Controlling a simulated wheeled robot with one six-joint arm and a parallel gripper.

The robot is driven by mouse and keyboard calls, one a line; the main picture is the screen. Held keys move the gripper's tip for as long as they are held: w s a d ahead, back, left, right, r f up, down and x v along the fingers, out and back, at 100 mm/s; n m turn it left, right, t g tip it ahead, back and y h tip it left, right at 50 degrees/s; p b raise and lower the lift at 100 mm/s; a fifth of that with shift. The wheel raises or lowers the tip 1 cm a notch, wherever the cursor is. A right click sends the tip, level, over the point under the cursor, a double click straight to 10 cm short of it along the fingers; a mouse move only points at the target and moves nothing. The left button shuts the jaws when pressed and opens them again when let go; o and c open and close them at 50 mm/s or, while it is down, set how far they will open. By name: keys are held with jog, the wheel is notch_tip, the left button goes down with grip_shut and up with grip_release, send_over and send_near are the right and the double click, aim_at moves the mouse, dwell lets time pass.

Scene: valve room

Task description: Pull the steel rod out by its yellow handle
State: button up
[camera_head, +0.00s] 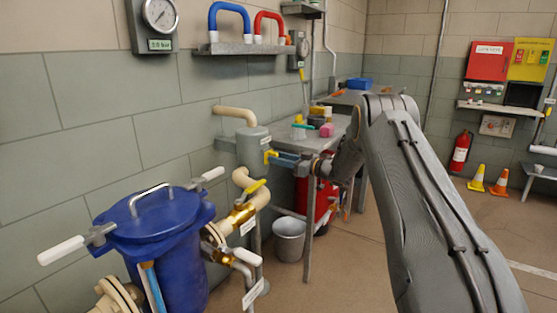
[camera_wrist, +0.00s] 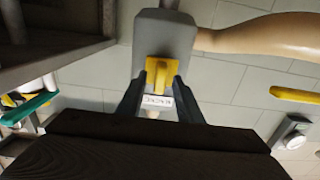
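The yellow handle (camera_head: 269,156) sits on the side of a grey cylindrical vessel (camera_head: 254,146) by the wall, left of my arm. In the wrist view the yellow handle (camera_wrist: 160,72) is straight ahead, on the face of the grey body (camera_wrist: 165,38). My gripper (camera_head: 277,160) reaches in from the right, close to the handle. In the wrist view the two dark fingers of my gripper (camera_wrist: 159,88) stand apart, their tips on either side of the handle; contact cannot be made out. The steel rod is not visible. A white label (camera_wrist: 157,101) shows below the handle.
A beige pipe (camera_head: 236,114) joins the grey vessel. A blue filter housing (camera_head: 164,240) and brass valve (camera_head: 238,216) stand front left. A workbench (camera_head: 338,124) with small items is behind my gripper; a grey bucket (camera_head: 289,238) stands below.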

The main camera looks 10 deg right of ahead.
jog(key=shift+w+a, duration=0.15)
jog(key=shift+a, duration=0.05)
jog(key=shift+c, duration=0.2)
grip_shut()
